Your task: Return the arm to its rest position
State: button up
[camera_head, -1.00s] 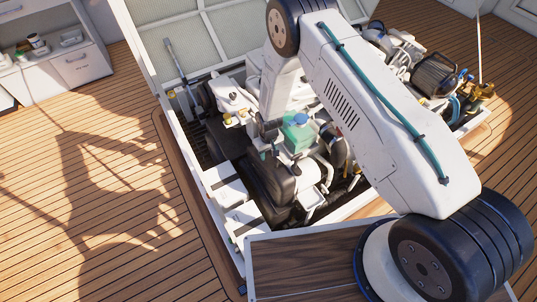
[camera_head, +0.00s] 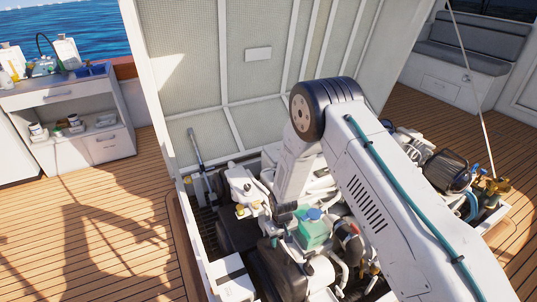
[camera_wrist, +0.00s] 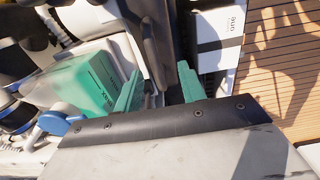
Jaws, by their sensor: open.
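My arm (camera_head: 385,190) reaches from the lower right over the open engine hatch, its forearm pointing down among the engine parts. In the wrist view my gripper (camera_wrist: 158,90) shows two green fingers spread apart with nothing between them. A green tank with a blue cap (camera_head: 313,232) stands close to the gripper end in the head view. In the wrist view the tank (camera_wrist: 82,85) lies left of the fingers, and a dark engine part is beyond them. The fingertips are mostly hidden in the head view.
The raised hatch lid (camera_head: 255,75) stands behind the arm. Engine parts crowd the opening, with hoses and a dark cylinder (camera_head: 447,170) at the right. A thin stay (camera_head: 473,85) rises at the right. A cabinet (camera_head: 75,110) is at the far left. Wooden deck (camera_head: 85,220) is clear at the left.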

jog(key=s+d+r+g, duration=0.2)
jog(key=s, duration=0.4)
jog(key=s+d+r+m+g, duration=0.1)
jog(key=s+d+r, duration=0.25)
jog(key=r, duration=0.85)
jog(key=s+d+r+m, duration=0.1)
jog(key=s+d+r, duration=0.3)
jog(key=r, duration=0.8)
jog(key=s+d+r+g, duration=0.15)
jog(key=s+r, duration=0.35)
jog(key=r, duration=0.7)
jog(key=s+d+r+m+t, duration=0.1)
jog(key=s+d+r+t, duration=0.2)
jog(key=s+r, duration=0.5)
jog(key=s+d+r+m+t, duration=0.1)
jog(key=s+d+r+t, duration=0.2)
jog(key=s+r, duration=0.5)
jog(key=shift+d+m, duration=0.3)
jog(key=shift+d, duration=0.2)
